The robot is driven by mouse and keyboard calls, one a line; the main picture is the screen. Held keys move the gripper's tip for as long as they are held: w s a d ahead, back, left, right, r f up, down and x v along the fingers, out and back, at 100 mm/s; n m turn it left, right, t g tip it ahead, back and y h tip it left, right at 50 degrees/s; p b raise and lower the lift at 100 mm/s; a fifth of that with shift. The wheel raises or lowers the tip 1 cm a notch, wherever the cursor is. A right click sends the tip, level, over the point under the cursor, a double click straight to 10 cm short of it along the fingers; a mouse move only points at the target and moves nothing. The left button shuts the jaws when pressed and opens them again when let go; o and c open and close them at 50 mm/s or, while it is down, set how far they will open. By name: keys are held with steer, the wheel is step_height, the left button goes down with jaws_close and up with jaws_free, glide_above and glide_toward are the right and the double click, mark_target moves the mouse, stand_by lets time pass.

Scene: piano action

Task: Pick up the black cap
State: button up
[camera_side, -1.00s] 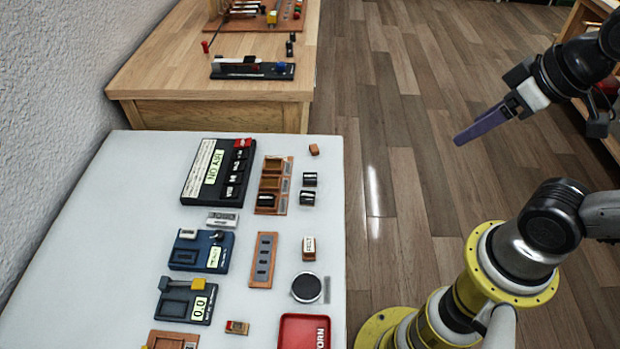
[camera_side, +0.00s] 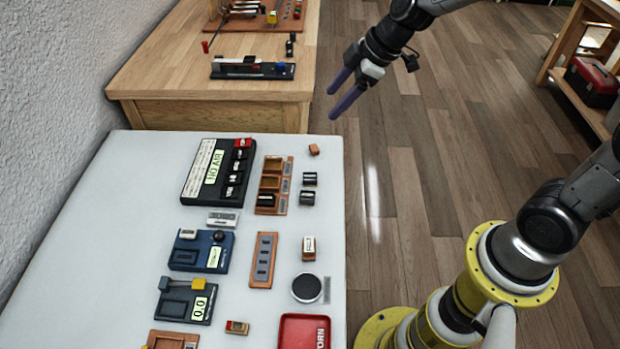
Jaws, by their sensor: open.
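Two black caps with pale bands stand loose on the white table, one at the back (camera_side: 309,179) and one just in front of it (camera_side: 307,198). A similar black cap (camera_side: 265,200) sits in the nearest compartment of the brown wooden tray (camera_side: 283,208). I cannot tell which of these the task means. My gripper (camera_side: 336,104) has two purple fingers, spread apart with nothing between them. It hangs in the air and appears above and to the right of the caps, touching nothing.
A black panel with switches (camera_side: 196,185) stands left of the tray. A small orange-brown block (camera_side: 314,149) lies behind the caps. A brown slotted strip (camera_side: 263,262), a round black pad (camera_side: 306,288) and a red tray (camera_side: 304,336) are nearer. The white table's right edge is close.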

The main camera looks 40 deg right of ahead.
steer(key=m+g, duration=0.1)
steer(key=g, duration=0.1)
glide_toward(311, 175)
steer(key=x, duration=0.3)
steer(key=shift+d, duration=0.25)
steer(key=shift+a+x, duration=0.15)
steer(key=shift+x, duration=1.35)
steer(key=shift+a+x, duration=0.15)
steer(key=shift+x, duration=1.3)
steer(key=shift+r, duration=0.1)
jaws_close()
